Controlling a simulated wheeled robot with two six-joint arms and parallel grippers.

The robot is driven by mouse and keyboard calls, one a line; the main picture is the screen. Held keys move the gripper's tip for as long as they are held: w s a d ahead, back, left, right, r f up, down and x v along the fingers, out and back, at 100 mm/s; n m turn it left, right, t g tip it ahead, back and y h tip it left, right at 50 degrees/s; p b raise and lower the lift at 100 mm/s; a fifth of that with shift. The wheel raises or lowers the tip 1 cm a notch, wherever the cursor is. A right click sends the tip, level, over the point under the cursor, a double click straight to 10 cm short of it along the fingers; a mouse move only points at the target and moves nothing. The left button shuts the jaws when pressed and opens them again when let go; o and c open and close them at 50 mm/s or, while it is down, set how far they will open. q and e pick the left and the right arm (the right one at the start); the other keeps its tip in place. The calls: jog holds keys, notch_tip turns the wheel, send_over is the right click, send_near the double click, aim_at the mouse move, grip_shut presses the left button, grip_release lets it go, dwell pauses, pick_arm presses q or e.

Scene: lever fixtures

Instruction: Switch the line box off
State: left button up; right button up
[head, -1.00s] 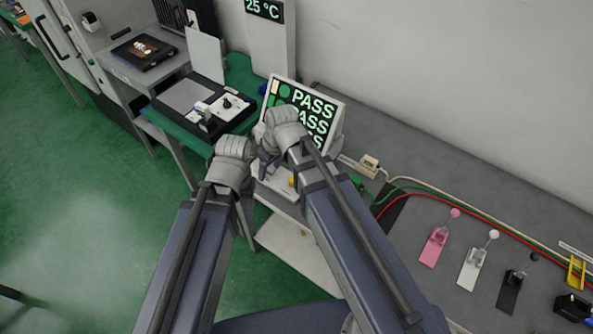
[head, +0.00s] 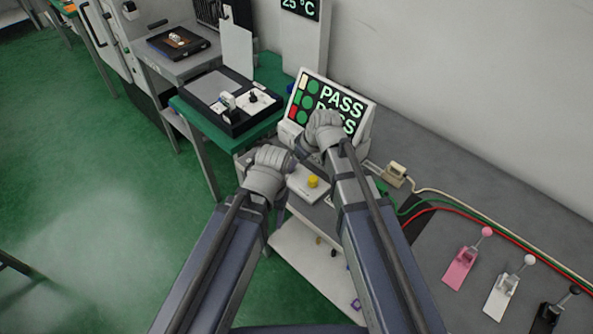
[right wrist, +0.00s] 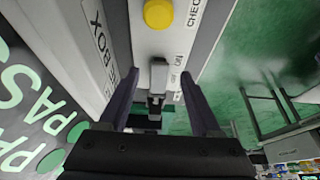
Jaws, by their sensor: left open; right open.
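The line box (head: 304,190) is a pale box with a yellow button (head: 313,181), below the PASS screen in the head view. In the right wrist view its light panel (right wrist: 141,38) shows the yellow button (right wrist: 158,14) and a grey switch lever (right wrist: 158,75). The lever's end is beside small lettering that seems to read ON. My right gripper (right wrist: 161,82) is open, one finger on each side of the lever with gaps showing. My left gripper (head: 293,161) is open near the box's left side; its fingers are partly hidden. The right fingers are hidden in the head view.
The PASS screen (head: 335,100) stands behind the grippers. A green-topped table (head: 272,78) with a black device (head: 232,103) is at left. At right, the grey bench holds pink (head: 463,266) and white (head: 503,291) lever fixtures, plus cables.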

jog(key=b+x, duration=0.1)
jog(key=x, duration=0.1)
jog(key=shift+w+a+f, duration=0.1)
jog(key=shift+f, duration=0.25)
pick_arm(q)
notch_tip(320, 180, down, 2)
jog(key=shift+f, duration=0.2)
pick_arm(e)
grip_shut()
jog(key=shift+r, duration=0.1)
